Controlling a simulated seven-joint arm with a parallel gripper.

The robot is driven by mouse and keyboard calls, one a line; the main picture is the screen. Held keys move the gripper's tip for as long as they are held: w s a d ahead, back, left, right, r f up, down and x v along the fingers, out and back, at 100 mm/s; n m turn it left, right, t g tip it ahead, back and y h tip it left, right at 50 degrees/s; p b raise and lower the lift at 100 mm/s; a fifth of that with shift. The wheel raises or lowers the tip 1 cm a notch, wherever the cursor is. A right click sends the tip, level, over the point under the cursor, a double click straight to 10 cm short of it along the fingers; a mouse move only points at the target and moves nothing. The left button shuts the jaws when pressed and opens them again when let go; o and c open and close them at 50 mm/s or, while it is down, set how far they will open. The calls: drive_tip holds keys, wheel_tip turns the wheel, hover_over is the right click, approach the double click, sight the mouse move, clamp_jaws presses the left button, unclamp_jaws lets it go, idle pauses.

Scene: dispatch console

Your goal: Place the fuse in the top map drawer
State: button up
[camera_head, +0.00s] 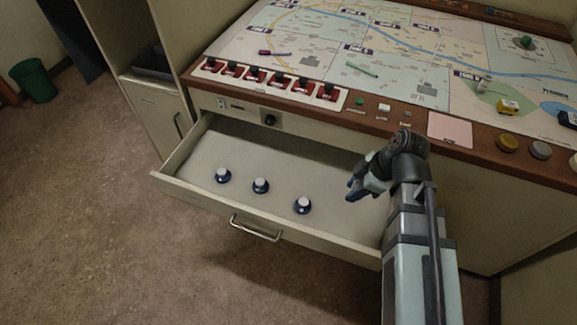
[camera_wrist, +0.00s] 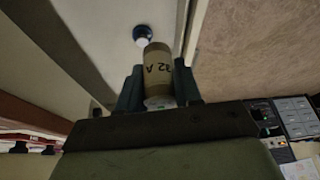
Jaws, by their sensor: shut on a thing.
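My gripper (camera_head: 362,188) is over the right part of the open map drawer (camera_head: 256,231), under the console's top. In the wrist view my gripper (camera_wrist: 158,88) is shut on the fuse (camera_wrist: 158,66), a tan cylinder with a pale end and the marking "32 A". The fuse is hidden in the head view. The drawer is pulled out, with a metal handle on its front. Its pale floor also shows in the wrist view (camera_wrist: 100,30). I cannot tell how high the fuse is above the floor.
Three blue pieces with white knobs stand in the drawer: left (camera_head: 222,175), middle (camera_head: 260,185) and right (camera_head: 303,205). The drawer floor around them is bare.

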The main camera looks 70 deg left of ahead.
wheel_tip(320, 180, down, 22)
drive_tip(key=shift+r, duration=0.15)
idle(1.1)
drive_tip(key=shift+f, duration=0.2)
drive_tip(key=o, duration=1.1)
drive_tip(key=shift+r, duration=0.15)
drive_tip(key=v, duration=1.2)
drive_tip(key=shift+r, duration=0.1)
drive_tip(key=shift+s, duration=0.1)
